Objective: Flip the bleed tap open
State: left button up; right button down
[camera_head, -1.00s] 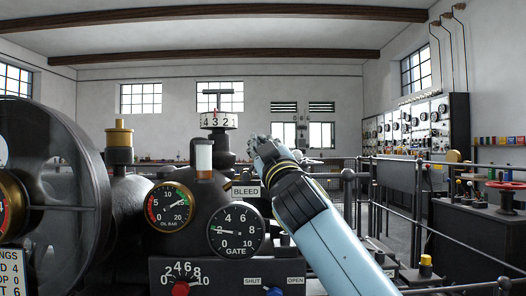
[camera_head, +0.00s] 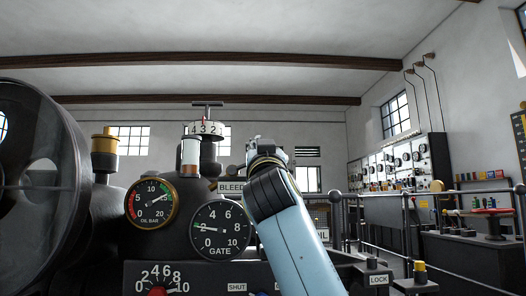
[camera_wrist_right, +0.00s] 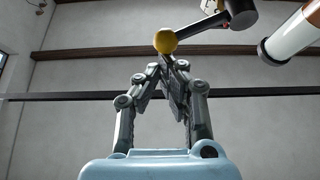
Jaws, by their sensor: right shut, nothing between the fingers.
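The bleed tap shows in the right wrist view as a dark lever (camera_wrist_right: 205,23) with a yellow ball (camera_wrist_right: 165,41) at one end and a black hub (camera_wrist_right: 240,12) at the other. My right gripper (camera_wrist_right: 172,64) is shut and empty, its fingertips just below the yellow ball in that view. I cannot tell whether they touch it. My left gripper is not in view.
A sight glass (camera_head: 190,152) stands left of the plate and also shows in the right wrist view (camera_wrist_right: 292,35). The oil gauge (camera_head: 152,204) and gate gauge (camera_head: 220,228) sit below. A large dark wheel (camera_head: 40,235) fills the left. Railings (camera_head: 405,225) stand at right.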

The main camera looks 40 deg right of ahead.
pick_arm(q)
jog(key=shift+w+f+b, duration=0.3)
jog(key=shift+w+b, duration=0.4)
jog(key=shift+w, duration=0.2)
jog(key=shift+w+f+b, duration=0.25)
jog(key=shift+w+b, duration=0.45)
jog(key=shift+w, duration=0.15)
pick_arm(e)
jog(key=shift+s+d+f+m+g+h, duration=0.1)
jog(key=shift+d+f+m+g+h, duration=0.2)
jog(key=shift+f+m, duration=0.3)
jog(key=shift+s+d+f+m+g+h, duration=0.15)
jog(key=shift+f+m+h, duration=0.25)
jog(key=shift+m, duration=0.4)
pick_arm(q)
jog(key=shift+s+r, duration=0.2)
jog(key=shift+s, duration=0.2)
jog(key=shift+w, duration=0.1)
